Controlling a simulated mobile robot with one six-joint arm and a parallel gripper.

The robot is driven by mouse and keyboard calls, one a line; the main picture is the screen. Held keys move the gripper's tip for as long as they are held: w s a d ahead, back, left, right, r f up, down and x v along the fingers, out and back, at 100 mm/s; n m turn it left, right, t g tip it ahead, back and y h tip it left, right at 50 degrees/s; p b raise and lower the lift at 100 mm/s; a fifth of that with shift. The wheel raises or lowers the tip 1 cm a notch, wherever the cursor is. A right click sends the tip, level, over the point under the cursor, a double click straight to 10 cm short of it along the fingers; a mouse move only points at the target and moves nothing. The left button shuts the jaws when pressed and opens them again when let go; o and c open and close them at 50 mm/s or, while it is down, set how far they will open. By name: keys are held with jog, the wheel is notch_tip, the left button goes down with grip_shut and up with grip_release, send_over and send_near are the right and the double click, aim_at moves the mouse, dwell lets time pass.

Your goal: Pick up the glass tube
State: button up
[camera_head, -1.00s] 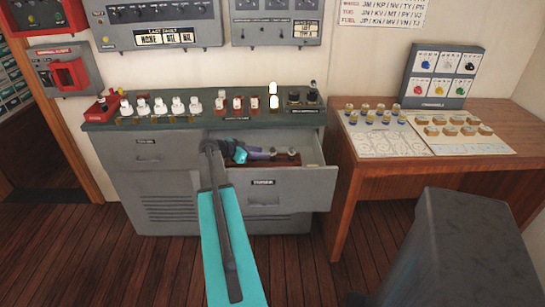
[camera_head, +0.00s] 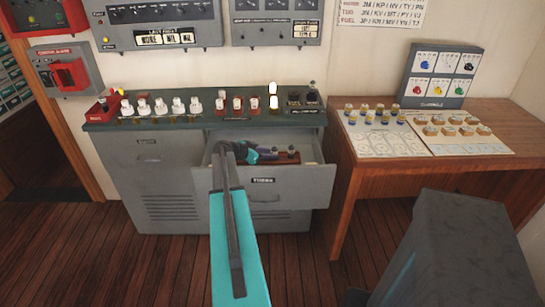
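An open grey drawer (camera_head: 263,186) in the cabinet holds a low red-brown rack or block (camera_head: 312,160). A small dark-topped piece (camera_head: 292,151), possibly a glass tube, stands at the rack's right part; it is too small to tell for sure. My gripper (camera_head: 274,154) reaches into the drawer from the left, low over the rack and just left of that piece. I cannot tell whether it touches anything. Its fingers are too small and dark to show whether they are open or shut. My arm hides the drawer's left part.
The cabinet's green top (camera_head: 200,121) carries several white and red-based fittings. A wooden desk (camera_head: 350,185) with boards of small pieces stands at the right. A dark grey block-like object (camera_head: 465,245) fills the lower right. Wooden floor is open at the lower left.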

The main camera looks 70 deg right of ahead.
grip_shut()
jog(key=shift+s+r, duration=0.1)
jog(key=shift+r, duration=0.05)
jog(key=shift+r+b, duration=0.35)
jog(key=shift+r, duration=0.5)
notch_tip(320, 180, up, 8)
jog(key=b, duration=0.2)
dwell(0.5)
